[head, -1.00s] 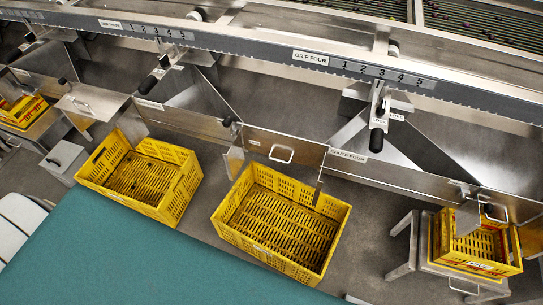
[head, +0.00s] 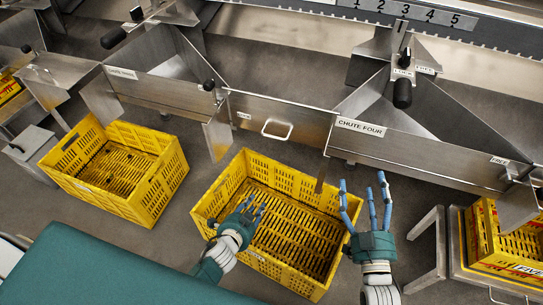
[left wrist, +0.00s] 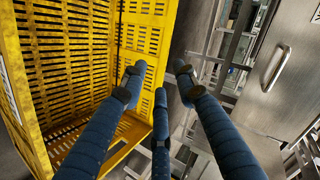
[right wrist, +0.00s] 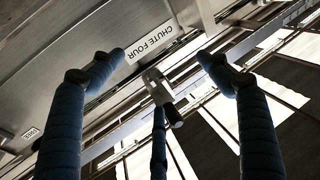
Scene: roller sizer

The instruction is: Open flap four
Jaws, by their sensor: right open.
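A steel panel with a bar handle (head: 278,128) hangs between chute three and the CHUTE FOUR plate (head: 360,127); its small label is too small to read. The handle also shows in the left wrist view (left wrist: 275,66). Beside chute four stands a lever with a black knob (head: 402,93), also in the right wrist view (right wrist: 173,116). I cannot tell which part is flap four. My left gripper (head: 255,207) is open and empty over the middle yellow crate (head: 222,173). My right gripper (head: 364,190) is open and empty, below the CHUTE FOUR plate and right of that crate.
Another yellow crate (head: 158,195) stands left under chute three (head: 122,73). A crate marked FIVE (head: 520,268) sits on a metal stand (head: 438,222) at the right. A teal surface (head: 100,272) fills the near left. Floor shows between the crates.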

